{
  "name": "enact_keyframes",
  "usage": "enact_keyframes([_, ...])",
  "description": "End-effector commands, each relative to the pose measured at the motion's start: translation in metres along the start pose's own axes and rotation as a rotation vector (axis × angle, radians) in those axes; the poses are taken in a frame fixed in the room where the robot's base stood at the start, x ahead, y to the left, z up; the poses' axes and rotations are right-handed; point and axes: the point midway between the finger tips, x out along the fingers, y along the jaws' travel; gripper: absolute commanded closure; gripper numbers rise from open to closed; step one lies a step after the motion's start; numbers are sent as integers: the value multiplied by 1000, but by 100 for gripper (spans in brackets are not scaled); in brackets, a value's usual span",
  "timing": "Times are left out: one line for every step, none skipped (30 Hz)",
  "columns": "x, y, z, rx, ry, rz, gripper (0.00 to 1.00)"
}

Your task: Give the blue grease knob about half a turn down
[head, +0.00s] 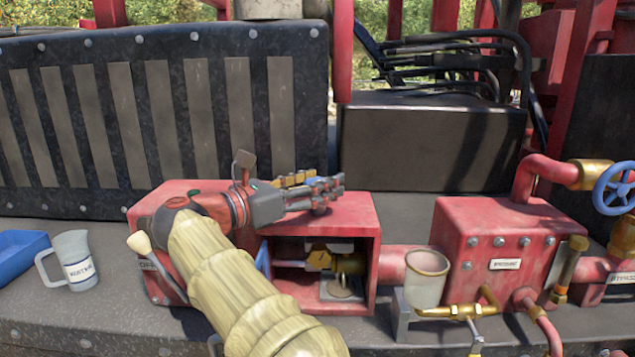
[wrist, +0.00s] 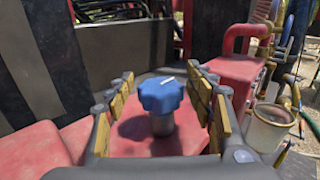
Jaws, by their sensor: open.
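The blue grease knob (wrist: 161,95) stands upright on a grey stem on top of the red box (wrist: 140,145). It has a lobed rim and a white mark on its top. In the wrist view my gripper (wrist: 160,100) is open, with one yellow-padded finger on each side of the knob and a gap on both sides. In the head view my gripper (head: 312,184) is above the red box (head: 345,212), and only a sliver of the blue knob (head: 313,183) shows between the fingers; the rest is hidden.
The red box has an open front with brass fittings (head: 320,259) inside. A grey cup (head: 427,279) and another red box (head: 505,250) with pipes stand to the right. A blue valve wheel (head: 613,188) is far right. A mug (head: 72,268) and blue tray (head: 22,256) sit at left.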

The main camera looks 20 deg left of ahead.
Motion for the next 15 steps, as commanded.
enact_keyframes([0, 0, 0, 0, 0, 0, 44])
enact_keyframes([0, 0, 0, 0, 0, 0, 44])
enact_keyframes([0, 0, 0, 0, 0, 0, 44])
enact_keyframes([0, 0, 0, 0, 0, 0, 44])
enact_keyframes([0, 0, 0, 0, 0, 0, 44])
enact_keyframes([0, 0, 0, 0, 0, 0, 44])
enact_keyframes([0, 0, 0, 0, 0, 0, 44])
enact_keyframes([0, 0, 0, 0, 0, 0, 44])
enact_keyframes([-2, 0, 0, 0, 0, 1, 44])
enact_keyframes([-3, 0, 0, 0, 0, 1, 44])
enact_keyframes([-5, 0, 0, 0, 0, 2, 44])
enact_keyframes([-8, 1, 0, 0, 0, 2, 44])
enact_keyframes([-12, 1, 0, 0, 0, 2, 44])
enact_keyframes([-16, 1, 0, 0, 0, 2, 44])
enact_keyframes([-23, 1, 0, 0, 0, 3, 44])
